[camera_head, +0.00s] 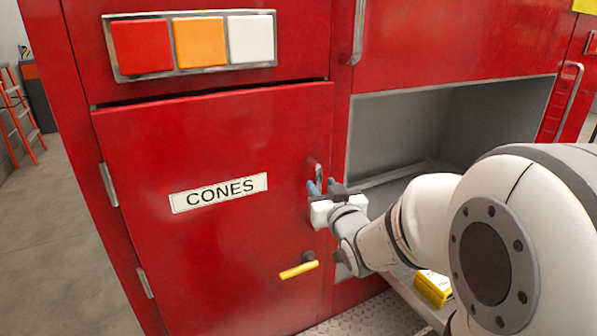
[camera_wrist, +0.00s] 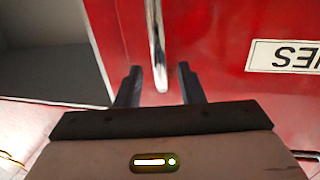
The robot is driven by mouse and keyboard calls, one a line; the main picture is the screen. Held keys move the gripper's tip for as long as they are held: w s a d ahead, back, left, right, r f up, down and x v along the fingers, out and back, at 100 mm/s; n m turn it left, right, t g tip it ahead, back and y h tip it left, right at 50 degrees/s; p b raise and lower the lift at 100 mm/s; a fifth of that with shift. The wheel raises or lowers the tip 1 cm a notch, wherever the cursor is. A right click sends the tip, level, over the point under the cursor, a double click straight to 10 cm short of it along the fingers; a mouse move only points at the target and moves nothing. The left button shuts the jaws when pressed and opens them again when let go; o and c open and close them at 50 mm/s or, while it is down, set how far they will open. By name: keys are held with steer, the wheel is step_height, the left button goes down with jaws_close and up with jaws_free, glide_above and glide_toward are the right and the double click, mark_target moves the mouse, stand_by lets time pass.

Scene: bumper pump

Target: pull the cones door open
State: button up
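The red cones door (camera_head: 150,150) has a white "CONES" label (camera_head: 219,193) and hinges on its left edge. It looks flush with the red cabinet. A silver vertical handle (camera_head: 318,172) is near its right edge; it also shows in the wrist view (camera_wrist: 155,40). My gripper (camera_head: 322,187) is at the handle, its fingers partly hiding it. In the wrist view my gripper (camera_wrist: 158,84) has its two dark fingers apart, one on each side of the handle's end, with gaps visible. A yellow lever (camera_head: 299,270) sits on the door below the handle, tilted slightly from level.
An open grey compartment (camera_head: 405,125) is right of the door. A yellow object (camera_head: 433,288) lies low on the right, beside my arm. Red, orange and white panels (camera_head: 200,42) are above the door. Clear floor (camera_head: 60,240) and an orange ladder (camera_head: 20,115) are at left.

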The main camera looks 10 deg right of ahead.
mark_target(320, 183)
steer(key=shift+w+a+p, duration=0.2)
steer(key=shift+w+p, duration=0.1)
steer(key=shift+w, duration=1.35)
steer(key=shift+c, duration=0.2)
jaws_close()
